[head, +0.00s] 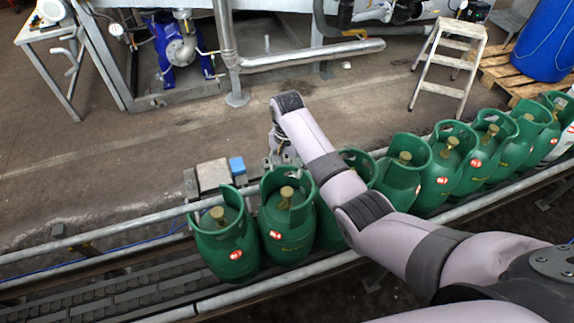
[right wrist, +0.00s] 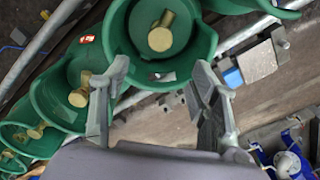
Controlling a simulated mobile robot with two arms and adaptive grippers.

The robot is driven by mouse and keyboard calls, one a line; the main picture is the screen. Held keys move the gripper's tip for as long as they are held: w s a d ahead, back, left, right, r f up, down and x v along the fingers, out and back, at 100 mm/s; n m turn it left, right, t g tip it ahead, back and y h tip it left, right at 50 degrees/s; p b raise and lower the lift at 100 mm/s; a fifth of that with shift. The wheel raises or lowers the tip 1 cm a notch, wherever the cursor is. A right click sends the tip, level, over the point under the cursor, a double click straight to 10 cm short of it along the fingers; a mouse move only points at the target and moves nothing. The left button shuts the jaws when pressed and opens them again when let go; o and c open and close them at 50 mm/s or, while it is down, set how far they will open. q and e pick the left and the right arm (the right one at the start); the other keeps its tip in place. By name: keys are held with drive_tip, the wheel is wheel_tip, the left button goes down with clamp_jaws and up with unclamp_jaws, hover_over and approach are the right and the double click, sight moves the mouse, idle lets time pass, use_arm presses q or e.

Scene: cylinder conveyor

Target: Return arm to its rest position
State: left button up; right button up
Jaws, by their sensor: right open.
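Several green gas cylinders with brass valves stand in a row on the conveyor (head: 120,290). The leftmost cylinder (head: 225,245) has another cylinder (head: 287,225) beside it. My right arm reaches over the row, partly hiding cylinders behind it. My right gripper (head: 283,148) is at the far side of the row, partly hidden by its own wrist. In the right wrist view my right gripper (right wrist: 160,68) is open, with its two fingers apart. A green cylinder (right wrist: 118,30) with a brass valve (right wrist: 161,34) shows beyond the fingers; I cannot tell whether they touch its collar. My left gripper is out of view.
Metal rails (head: 110,228) run along the conveyor. A small box with a blue part (head: 237,165) sits at the far rail. A step stool (head: 447,65), a pallet (head: 500,72) and a blue drum (head: 545,40) stand at the back right.

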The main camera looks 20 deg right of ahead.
idle(0.3)
drive_tip(key=s+d+f+n+t, duration=0.1)
drive_tip(key=s+f+n, duration=0.2)
drive_tip(key=s, duration=0.5)
drive_tip(key=s+d+f+n+t, duration=0.1)
drive_tip(key=s+f+n, duration=0.15)
drive_tip(key=s, duration=0.55)
drive_tip(key=s+d+r+n+t, duration=0.1)
drive_tip(key=s+r+n, duration=0.25)
drive_tip(key=s, duration=0.45)
drive_tip(key=s+d+r+n+t, duration=0.15)
drive_tip(key=s+r, duration=0.25)
drive_tip(key=s, duration=0.5)
wheel_tip(320, 180, down, 31)
drive_tip(key=s+a+n+g+b, duration=0.1)
drive_tip(key=s+g+b, duration=0.1)
drive_tip(key=b, duration=0.3)
drive_tip(key=s+d+f+g+b, duration=0.1)
drive_tip(key=s+d+f+b, duration=0.2)
drive_tip(key=s+f, duration=1.3)
wheel_tip(320, 180, down, 2)
drive_tip(key=shift+f, duration=0.25)
